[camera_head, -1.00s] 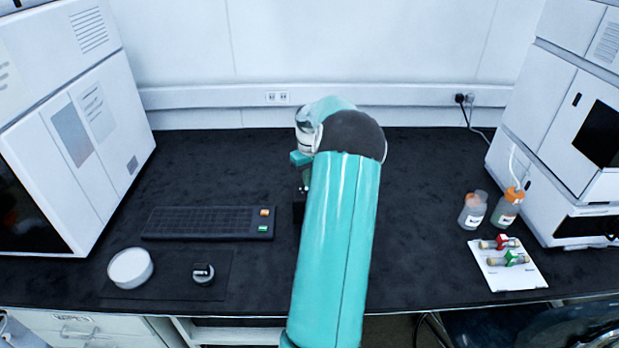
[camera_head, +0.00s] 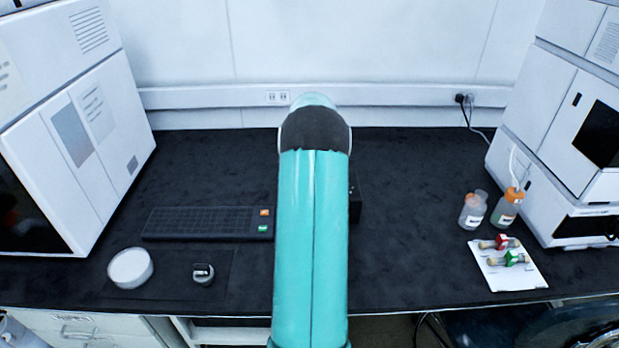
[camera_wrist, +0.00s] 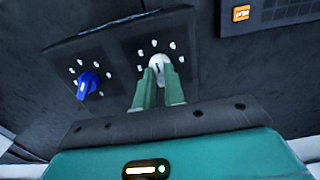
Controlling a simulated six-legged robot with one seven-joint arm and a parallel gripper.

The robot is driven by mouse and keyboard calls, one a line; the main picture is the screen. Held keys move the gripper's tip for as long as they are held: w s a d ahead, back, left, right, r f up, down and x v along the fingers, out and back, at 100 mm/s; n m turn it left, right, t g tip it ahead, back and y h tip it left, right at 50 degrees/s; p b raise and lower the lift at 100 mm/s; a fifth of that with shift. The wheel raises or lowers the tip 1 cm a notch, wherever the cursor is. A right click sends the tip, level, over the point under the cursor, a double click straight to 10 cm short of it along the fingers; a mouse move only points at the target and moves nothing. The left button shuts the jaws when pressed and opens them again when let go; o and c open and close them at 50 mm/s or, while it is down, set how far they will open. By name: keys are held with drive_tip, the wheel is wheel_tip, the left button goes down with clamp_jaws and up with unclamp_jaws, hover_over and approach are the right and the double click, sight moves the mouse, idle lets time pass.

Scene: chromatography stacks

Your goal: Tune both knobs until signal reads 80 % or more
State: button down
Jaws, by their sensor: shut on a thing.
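A dark panel (camera_wrist: 113,45) with two knobs, each ringed by pale marks, shows in the wrist view. The blue knob (camera_wrist: 88,85) is at the left, apart from my gripper. The white knob (camera_wrist: 157,61) is at the right. My gripper (camera_wrist: 159,76) has its two green fingers closed on the white knob, which they partly cover. In the head view, my arm hides the knobs, and only a dark edge of the panel (camera_head: 355,200) shows at its right. I see no readable signal display in either view.
A black keyboard (camera_head: 190,223) lies left of my arm, with a white round container (camera_head: 130,267) and a small dark object (camera_head: 203,273) in front. Bottles (camera_head: 473,210) and a white tray (camera_head: 505,278) are at the right. Large instruments flank the dark bench.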

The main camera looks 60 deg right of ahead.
idle(0.3)
drive_tip(key=c, duration=1.5)
unclamp_jaws()
wheel_tip(320, 180, up, 14)
drive_tip(key=shift+f, duration=0.1)
